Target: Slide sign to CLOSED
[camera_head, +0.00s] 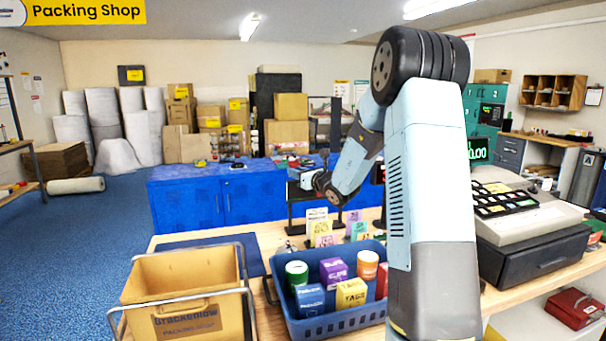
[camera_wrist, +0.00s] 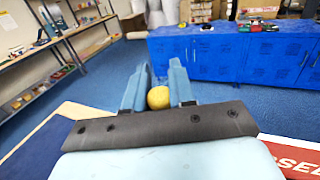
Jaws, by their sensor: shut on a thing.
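In the wrist view my gripper (camera_wrist: 158,85) has its two pale blue fingers on either side of a round yellow knob (camera_wrist: 158,98), shut on it. A red sign panel (camera_wrist: 290,158) with large white letters, partly cut off, shows at the lower right of that view; the letters look like the end of CLOSED. The knob and the sign's face are not clear there, so I cannot tell the slider's full position.
A blue basket (camera_head: 322,325) of small packages and a tan carton (camera_head: 180,285) in a metal frame stand on the counter. A black cash drawer (camera_head: 535,262) with a till is at right. Small coloured cards (camera_head: 322,228) stand near the gripper. Blue cabinets (camera_head: 218,200) stand beyond.

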